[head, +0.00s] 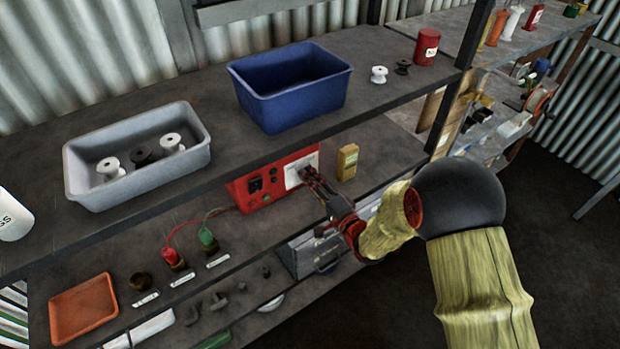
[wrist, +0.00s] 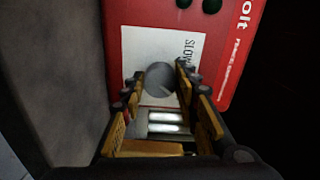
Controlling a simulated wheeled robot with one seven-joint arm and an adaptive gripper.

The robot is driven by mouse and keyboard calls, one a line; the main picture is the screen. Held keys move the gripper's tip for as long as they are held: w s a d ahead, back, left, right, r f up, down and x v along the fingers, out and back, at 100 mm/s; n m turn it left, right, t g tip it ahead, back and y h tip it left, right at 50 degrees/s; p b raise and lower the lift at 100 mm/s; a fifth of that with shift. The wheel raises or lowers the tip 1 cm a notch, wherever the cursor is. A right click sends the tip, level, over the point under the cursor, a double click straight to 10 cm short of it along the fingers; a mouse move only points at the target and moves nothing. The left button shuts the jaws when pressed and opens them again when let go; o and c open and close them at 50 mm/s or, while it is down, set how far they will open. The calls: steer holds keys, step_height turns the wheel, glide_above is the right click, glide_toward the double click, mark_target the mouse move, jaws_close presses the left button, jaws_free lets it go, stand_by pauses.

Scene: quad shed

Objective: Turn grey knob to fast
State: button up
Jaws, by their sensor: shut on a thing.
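The grey knob (wrist: 160,82) is round and sits on a white label plate (wrist: 133,48) on the front of a red box. The word SLOW shows on the plate above and right of the knob in the wrist view; no other setting word is readable. My gripper (wrist: 160,84) is shut on the knob, one finger on each side of it. In the head view my gripper (head: 308,176) reaches the white plate (head: 297,172) of the red box (head: 262,187) and hides most of the knob. I cannot tell where the knob points.
The red box stands under the upper shelf (head: 390,90), which holds a blue bin (head: 293,88) and a grey tray (head: 85,188). A yellow box (head: 347,162) stands close right of my gripper. Red and green leads (head: 205,238) run left of the red box.

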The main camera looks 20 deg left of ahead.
steer(key=shift+m, duration=0.9)
steer(key=o, duration=1.1)
steer(key=shift+o, duration=0.4)
steer(key=shift+d, duration=0.1)
steer(key=v, duration=1.1)
steer(key=shift+s+d, duration=0.3)
